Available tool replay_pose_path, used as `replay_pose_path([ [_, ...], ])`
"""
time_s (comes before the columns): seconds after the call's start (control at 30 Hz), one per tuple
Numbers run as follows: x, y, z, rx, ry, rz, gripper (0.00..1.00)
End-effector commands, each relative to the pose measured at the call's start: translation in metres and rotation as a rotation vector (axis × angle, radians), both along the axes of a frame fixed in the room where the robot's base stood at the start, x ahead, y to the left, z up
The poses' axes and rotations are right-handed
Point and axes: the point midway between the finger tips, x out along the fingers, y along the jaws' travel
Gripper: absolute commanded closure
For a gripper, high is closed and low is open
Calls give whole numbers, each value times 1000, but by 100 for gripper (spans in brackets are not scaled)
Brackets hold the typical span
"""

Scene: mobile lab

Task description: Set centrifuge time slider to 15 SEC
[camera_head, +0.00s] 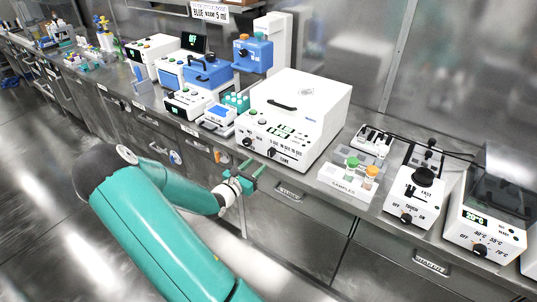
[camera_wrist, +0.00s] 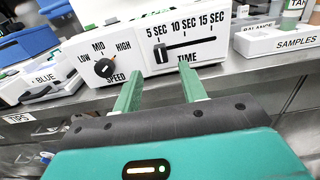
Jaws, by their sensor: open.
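The white centrifuge (camera_head: 305,103) stands on the steel bench in the head view, with its front panel facing me. In the wrist view, its time slider (camera_wrist: 161,53) is a black handle at the left end of a horizontal slot, under the 5 SEC label. The 15 SEC label (camera_wrist: 211,19) is above the slot's right end. The black speed knob (camera_wrist: 104,68) is left of the slider. My gripper (camera_wrist: 161,82) is open and empty, its two green fingers apart, in front of and below the time panel. It also shows in the head view (camera_head: 253,168), just off the bench front.
The bench edge (camera_wrist: 240,76) runs below the panel. A white samples rack (camera_head: 345,182) stands right of the centrifuge. The floor in front is clear.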

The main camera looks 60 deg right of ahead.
Motion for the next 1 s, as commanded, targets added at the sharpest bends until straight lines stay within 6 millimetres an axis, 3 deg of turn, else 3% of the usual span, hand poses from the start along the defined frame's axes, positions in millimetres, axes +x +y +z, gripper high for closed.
replay_pose_path([
  [0.2, -8, -44, 0, -1, -1, -3, 58],
  [0.4, -12, -74, 0, -1, -2, -1, 58],
  [0.8, -14, -85, 0, 1, -1, 0, 58],
  [0.83, -14, -85, 0, 1, -1, 0, 60],
  [1.0, -14, -85, 0, 1, -2, 0, 94],
])
